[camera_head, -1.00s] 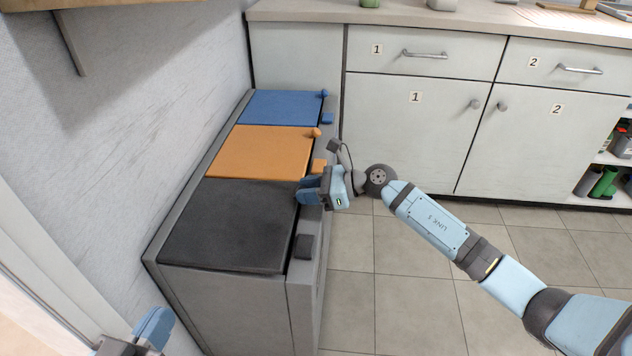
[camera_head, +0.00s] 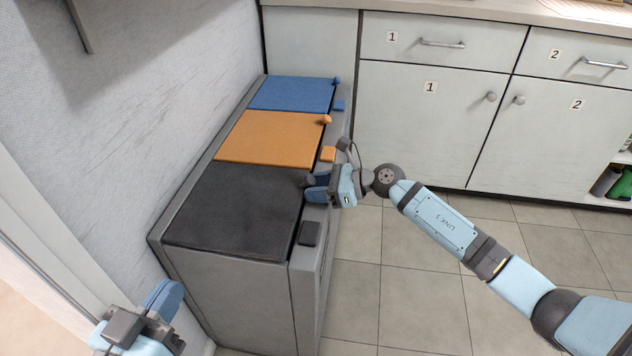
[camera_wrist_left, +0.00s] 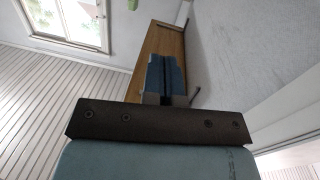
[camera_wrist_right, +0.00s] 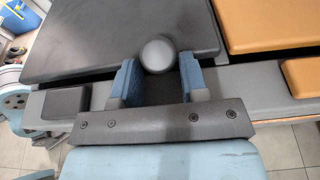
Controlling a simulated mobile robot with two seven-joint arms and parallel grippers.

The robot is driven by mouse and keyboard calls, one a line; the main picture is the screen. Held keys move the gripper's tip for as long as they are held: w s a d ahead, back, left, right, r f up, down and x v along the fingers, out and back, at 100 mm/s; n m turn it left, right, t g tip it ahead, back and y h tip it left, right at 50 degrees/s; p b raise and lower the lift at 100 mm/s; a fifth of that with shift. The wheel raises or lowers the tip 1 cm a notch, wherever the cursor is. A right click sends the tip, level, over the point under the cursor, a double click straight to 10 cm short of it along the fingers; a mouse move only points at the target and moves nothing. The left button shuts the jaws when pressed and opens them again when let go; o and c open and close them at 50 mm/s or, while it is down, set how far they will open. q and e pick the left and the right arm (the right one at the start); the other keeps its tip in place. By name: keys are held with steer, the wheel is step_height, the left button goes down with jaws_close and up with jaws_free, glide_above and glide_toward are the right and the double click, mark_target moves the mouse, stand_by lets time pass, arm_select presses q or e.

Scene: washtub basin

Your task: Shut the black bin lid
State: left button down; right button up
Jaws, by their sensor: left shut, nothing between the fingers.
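The black bin lid (camera_head: 235,212) lies flat or nearly flat on the nearest section of the grey bin unit (camera_head: 235,295). A dark gap shows along its front edge in the right wrist view (camera_wrist_right: 110,35). Its round grey knob (camera_wrist_right: 157,54) sits at the lid's edge. My right gripper (camera_head: 314,187) is at this knob. In the right wrist view its blue fingers (camera_wrist_right: 158,75) are open, one on each side of the knob; contact cannot be told. My left gripper (camera_head: 162,296) is shut and empty at the lower left, away from the lid.
An orange lid (camera_head: 268,137) and a blue lid (camera_head: 292,93) lie flat behind the black one. A wall stands close on the left. White cabinets (camera_head: 430,115) stand at the back. Tiled floor (camera_head: 400,300) is open to the right. A shelf edge (camera_head: 85,25) juts out at upper left.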

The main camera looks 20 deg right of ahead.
steer(key=shift+o, duration=0.4)
steer(key=shift+f, duration=0.15)
arm_select(q)
steer(key=shift+f, duration=0.15)
arm_select(e)
steer(key=shift+w+r, duration=0.15)
steer(key=shift+r, duration=0.1)
steer(key=shift+d+r, duration=0.15)
steer(key=shift+d, duration=0.05)
arm_select(q)
steer(key=n+p, duration=0.1)
steer(key=s+r+n+p, duration=0.1)
steer(key=p, duration=0.1)
steer(key=shift+s+d+r+p, duration=0.1)
steer(key=shift+d+r+p, duration=0.15)
steer(key=shift+d+p, duration=0.1)
arm_select(e)
steer(key=v, duration=1.3)
steer(key=shift+s+d, duration=0.15)
steer(key=shift+s, duration=0.05)
